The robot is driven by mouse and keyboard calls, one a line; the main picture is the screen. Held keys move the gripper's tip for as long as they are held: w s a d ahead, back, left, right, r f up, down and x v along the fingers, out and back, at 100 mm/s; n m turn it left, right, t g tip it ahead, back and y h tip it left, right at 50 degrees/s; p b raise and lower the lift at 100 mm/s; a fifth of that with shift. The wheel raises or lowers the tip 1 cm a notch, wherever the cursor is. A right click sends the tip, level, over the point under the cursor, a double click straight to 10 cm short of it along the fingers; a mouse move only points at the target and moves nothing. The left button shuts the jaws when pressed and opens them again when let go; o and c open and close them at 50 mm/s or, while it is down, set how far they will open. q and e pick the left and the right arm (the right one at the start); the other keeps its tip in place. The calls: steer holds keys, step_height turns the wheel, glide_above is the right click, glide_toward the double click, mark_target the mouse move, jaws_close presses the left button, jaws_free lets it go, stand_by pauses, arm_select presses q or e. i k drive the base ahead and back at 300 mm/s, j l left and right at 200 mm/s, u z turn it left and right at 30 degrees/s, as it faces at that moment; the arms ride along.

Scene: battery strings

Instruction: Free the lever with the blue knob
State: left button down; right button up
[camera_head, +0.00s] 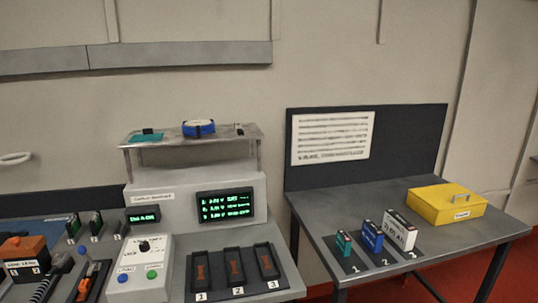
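I cannot pick out a lever with a blue knob for sure. An orange and black box (24,251) with a label stands at the far left, cut by the frame edge. Black and orange parts (92,283) lie between it and the control box; their details are too small to tell. Neither of my grippers is in view.
A grey console with a green-lit screen (226,206) stands behind three numbered black trays (234,268). A raised shelf (230,135) holds a blue round item (198,129). The right table (330,217) bears three numbered batteries (372,236) and a yellow box (447,203). A gap separates the tables.

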mark_target(82, 250)
steer(key=u, duration=1.25)
